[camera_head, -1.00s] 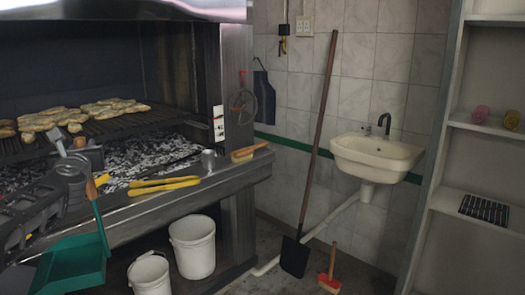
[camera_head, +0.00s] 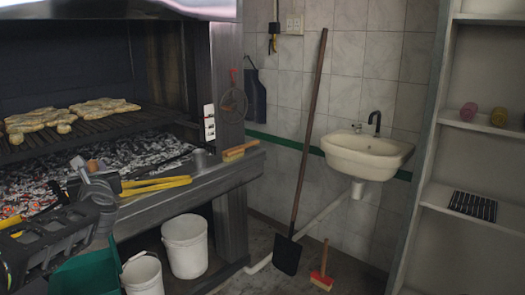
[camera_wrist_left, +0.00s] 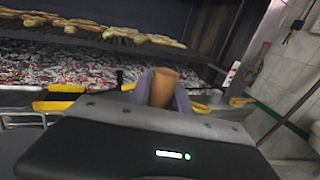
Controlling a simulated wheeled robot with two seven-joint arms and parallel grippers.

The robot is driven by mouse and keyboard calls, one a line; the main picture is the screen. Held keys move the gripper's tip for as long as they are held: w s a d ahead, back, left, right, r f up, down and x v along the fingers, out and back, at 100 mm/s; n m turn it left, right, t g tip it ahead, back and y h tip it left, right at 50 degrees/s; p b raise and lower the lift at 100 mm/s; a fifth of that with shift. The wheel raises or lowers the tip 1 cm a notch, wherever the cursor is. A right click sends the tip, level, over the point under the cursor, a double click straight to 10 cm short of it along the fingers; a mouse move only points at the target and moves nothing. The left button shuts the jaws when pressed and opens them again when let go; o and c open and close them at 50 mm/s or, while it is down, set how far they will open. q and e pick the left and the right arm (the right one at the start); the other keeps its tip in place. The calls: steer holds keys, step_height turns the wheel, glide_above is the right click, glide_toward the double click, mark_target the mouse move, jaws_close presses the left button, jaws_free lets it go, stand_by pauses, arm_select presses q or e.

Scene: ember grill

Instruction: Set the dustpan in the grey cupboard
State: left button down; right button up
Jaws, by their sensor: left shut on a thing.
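The green dustpan (camera_head: 88,274) hangs at the lower left of the head view, partly hidden behind my left arm. Its wooden handle end (camera_wrist_left: 163,86) shows in the left wrist view between the two fingers. My left gripper (camera_head: 88,168) is shut on that handle, in front of the grill's front ledge. The grey cupboard (camera_head: 430,190) stands open-fronted at the right, apart from the dustpan. My right gripper is out of view.
The grill ledge (camera_head: 225,176) carries yellow tongs (camera_head: 155,186) and a brush (camera_head: 240,150). Two white buckets (camera_head: 185,247) (camera_head: 143,274) stand below. A long shovel (camera_head: 288,254), a red brush (camera_head: 322,279) and a sink (camera_head: 366,155) are between grill and cupboard.

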arm_select(q)
steer(key=s+d+f+m+t+h+p, duration=0.1)
steer(key=s+d+f+m+h, duration=0.1)
steer(key=d+f, duration=0.6)
steer(key=s+d+f+m+t+h+p, duration=0.1)
steer(key=d+f+h, duration=0.3)
steer(key=d+f, duration=0.4)
steer(key=s+d+f+m+t+h+p, duration=0.1)
steer(key=s+d+f+m+h+p, duration=0.2)
steer(key=d+f, duration=0.6)
steer(key=shift+s+d+m+h, duration=0.2)
steer(key=shift+d+m+h, duration=0.25)
steer(key=shift+d, duration=0.5)
steer(key=shift+f, duration=0.1)
steer(key=shift+d, duration=0.1)
stand_by(0.7)
